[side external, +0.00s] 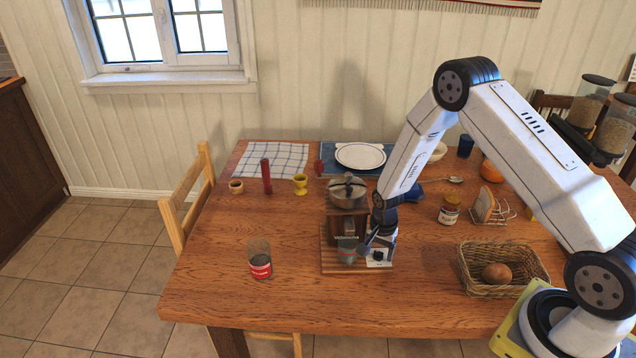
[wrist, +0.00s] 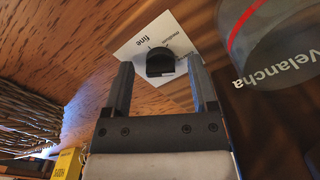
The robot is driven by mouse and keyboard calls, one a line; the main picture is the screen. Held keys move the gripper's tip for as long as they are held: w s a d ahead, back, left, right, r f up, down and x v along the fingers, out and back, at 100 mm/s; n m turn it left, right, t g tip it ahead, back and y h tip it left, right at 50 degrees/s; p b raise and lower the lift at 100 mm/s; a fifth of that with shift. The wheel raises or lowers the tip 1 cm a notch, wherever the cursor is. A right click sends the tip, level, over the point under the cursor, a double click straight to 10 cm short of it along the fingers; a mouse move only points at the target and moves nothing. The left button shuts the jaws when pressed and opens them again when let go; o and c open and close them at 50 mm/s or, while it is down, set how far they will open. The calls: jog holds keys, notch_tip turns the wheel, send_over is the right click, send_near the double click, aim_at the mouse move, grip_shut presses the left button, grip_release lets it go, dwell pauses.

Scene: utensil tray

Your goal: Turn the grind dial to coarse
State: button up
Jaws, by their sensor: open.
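The black grind dial (wrist: 160,62) sits on a white plate (wrist: 128,52) in the wrist view. I cannot tell which setting the dial is at. In the side view the dial (side external: 378,256) is at the front right of the wooden coffee grinder (side external: 347,225). My gripper (wrist: 160,72) is open, its fingers on either side of the dial in the picture with gaps between. I see no contact. In the side view my gripper (side external: 367,240) is just above the plate.
A clear container (wrist: 285,45) lettered "Velancha" stands close to the right of the dial. A wicker basket (side external: 463,268) with a brown roll is to the right. The table's front middle is clear.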

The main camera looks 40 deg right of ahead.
aim_at(379, 252)
jog(key=shift+r, duration=0.15)
jog(key=shift+r, duration=3.7)
jog(key=shift+r, duration=0.1)
jog(key=s+a+r+n+t, duration=0.1)
jog(key=s+a+r+n, duration=0.4)
jog(key=s+r+n, duration=0.1)
jog(key=s+a+r+n+t, duration=0.1)
jog(key=s+a+r+n, duration=0.4)
jog(key=s+r+n, duration=0.2)
jog(key=shift+s+r+n+t, duration=0.25)
jog(key=shift+r+n, duration=0.35)
jog(key=shift+r, duration=0.6)
jog(key=shift+w, duration=0.1)
